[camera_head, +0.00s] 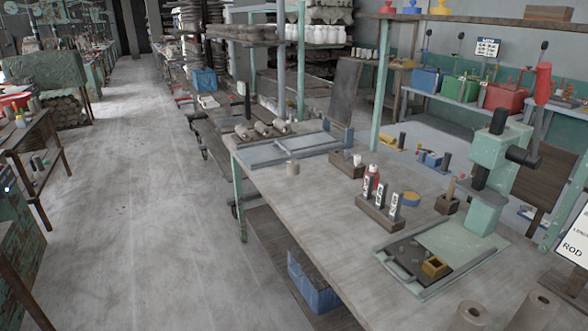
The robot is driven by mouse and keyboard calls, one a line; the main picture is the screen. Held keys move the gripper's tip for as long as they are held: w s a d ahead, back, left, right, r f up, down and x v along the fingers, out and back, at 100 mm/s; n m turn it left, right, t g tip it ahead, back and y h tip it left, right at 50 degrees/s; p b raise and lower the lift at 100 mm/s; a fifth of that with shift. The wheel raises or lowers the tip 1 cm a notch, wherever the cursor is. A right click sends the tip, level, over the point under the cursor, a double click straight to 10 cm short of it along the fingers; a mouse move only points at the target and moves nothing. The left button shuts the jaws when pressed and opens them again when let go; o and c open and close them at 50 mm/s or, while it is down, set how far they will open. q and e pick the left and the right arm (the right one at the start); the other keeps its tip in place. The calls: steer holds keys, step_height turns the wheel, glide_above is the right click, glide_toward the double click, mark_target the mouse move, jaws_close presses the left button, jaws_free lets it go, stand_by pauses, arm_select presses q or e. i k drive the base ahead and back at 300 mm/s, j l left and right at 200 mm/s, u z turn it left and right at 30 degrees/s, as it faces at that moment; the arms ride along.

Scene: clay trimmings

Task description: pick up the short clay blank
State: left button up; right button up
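Neither of my grippers shows in the head view.
A wooden block with bottles (378,215) and a green press (487,195) stand to the right. A blue crate (314,290) sits below the bench. The floor (150,200) to the left is clear.

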mark_target(293, 164)
steer(key=i+j+z, duration=0.1)
steer(key=i+j, duration=0.45)
steer(key=i+j+z, duration=0.1)
steer(key=i+j, duration=0.4)
steer(key=j, duration=0.15)
